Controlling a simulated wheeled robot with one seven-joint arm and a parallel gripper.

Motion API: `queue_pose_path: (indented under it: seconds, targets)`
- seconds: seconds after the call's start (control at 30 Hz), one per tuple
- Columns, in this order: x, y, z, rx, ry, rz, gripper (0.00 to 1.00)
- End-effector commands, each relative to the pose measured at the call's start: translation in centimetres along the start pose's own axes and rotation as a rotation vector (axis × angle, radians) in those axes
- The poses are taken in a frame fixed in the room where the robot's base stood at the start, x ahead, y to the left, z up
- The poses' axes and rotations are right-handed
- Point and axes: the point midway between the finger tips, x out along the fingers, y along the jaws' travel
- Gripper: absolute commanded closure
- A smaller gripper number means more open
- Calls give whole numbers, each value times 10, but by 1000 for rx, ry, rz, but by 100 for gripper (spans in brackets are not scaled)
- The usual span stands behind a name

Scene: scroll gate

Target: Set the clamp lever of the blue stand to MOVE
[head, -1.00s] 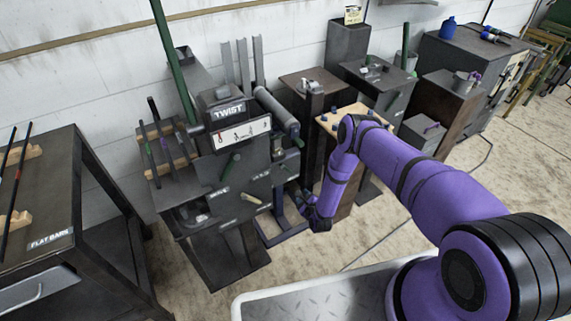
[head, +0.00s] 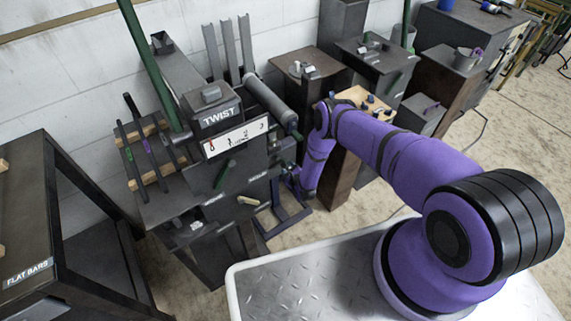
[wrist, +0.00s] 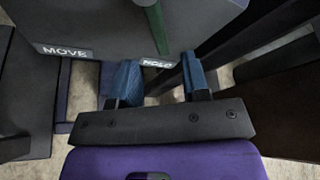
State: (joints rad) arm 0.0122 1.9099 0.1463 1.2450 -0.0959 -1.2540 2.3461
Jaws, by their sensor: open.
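In the wrist view a dark box face carries a MOVE label (wrist: 66,52) on the left and a HOLD label (wrist: 157,63) on the right. A green lever (wrist: 156,28) hangs down with its lower end at HOLD. My gripper (wrist: 160,82) has its two blue fingers apart, just below the HOLD label, with nothing seen between them. The lever's end is above the gap, and I cannot tell its distance in depth. In the head view my gripper (head: 293,183) is low beside the TWIST machine, partly hidden. A dark blue floor frame (head: 284,222) stands below it.
The TWIST machine (head: 220,117) has its own green lever (head: 225,173) and a rack of bars at its left. A FLAT BARS table (head: 27,272) is at the far left. Brown pedestals (head: 345,180) stand close behind my arm. Bare floor shows around the blue frame.

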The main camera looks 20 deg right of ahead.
Motion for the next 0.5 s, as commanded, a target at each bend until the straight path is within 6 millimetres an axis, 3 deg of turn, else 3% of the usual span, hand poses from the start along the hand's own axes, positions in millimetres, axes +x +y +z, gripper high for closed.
queue_pose_path:
  seconds: [0.2,0.5]
  targets:
    - [31,0,-1,-1,-1,-1,57]
    - [49,0,0,0,1,0,57]
